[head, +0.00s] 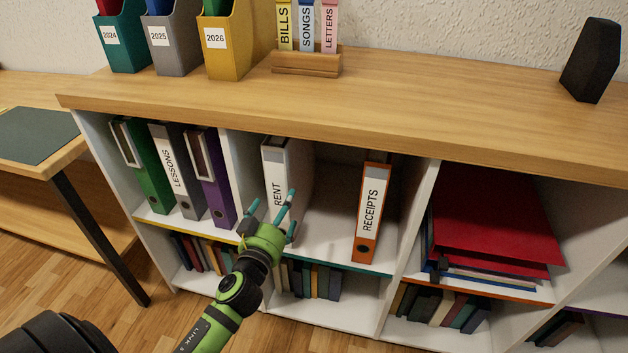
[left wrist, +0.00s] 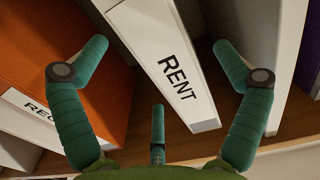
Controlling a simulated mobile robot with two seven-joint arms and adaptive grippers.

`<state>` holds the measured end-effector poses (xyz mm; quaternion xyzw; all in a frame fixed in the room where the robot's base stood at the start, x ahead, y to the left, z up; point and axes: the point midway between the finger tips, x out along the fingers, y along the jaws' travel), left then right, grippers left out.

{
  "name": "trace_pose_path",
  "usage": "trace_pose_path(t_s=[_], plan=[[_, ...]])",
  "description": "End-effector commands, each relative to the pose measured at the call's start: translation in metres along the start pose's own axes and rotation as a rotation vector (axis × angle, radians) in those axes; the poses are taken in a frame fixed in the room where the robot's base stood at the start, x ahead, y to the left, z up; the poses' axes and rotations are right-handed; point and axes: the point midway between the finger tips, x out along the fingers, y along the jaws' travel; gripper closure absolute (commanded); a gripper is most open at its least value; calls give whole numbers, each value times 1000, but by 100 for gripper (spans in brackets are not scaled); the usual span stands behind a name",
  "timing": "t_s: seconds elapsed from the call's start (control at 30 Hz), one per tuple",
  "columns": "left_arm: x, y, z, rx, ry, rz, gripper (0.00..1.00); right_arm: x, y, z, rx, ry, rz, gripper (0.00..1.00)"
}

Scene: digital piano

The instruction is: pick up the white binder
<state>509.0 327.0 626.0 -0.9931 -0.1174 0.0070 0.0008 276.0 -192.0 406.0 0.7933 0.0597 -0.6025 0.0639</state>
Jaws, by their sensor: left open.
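The white binder (head: 276,172) with the label "RENT" stands upright in the middle upper compartment of the shelf, against its left wall. My left gripper (head: 270,207) is open in front of its lower spine. In the left wrist view the binder (left wrist: 172,75) lies between the spread fingers of my left gripper (left wrist: 160,85), with gaps visible on both sides. I cannot tell how far the fingertips reach along the binder's sides. My right gripper is not in view.
An orange binder (head: 370,210) labelled "RECEIPTS" stands right of the white one, with free shelf between. A white divider (head: 240,165) separates it from a purple binder (head: 217,185). The wooden top (head: 400,110) overhangs the compartments. Red folders (head: 490,235) lie at the right.

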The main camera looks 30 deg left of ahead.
Motion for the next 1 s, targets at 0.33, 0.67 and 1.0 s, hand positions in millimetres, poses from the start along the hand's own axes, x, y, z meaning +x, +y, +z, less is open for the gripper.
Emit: trace_pose_path(t_s=[0.33,0.67,1.0], plan=[[33,0,-6,-2,16,0,3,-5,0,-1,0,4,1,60],[70,0,-5,-3,13,0,3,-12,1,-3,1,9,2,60],[71,0,-5,-4,12,0,55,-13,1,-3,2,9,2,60]])
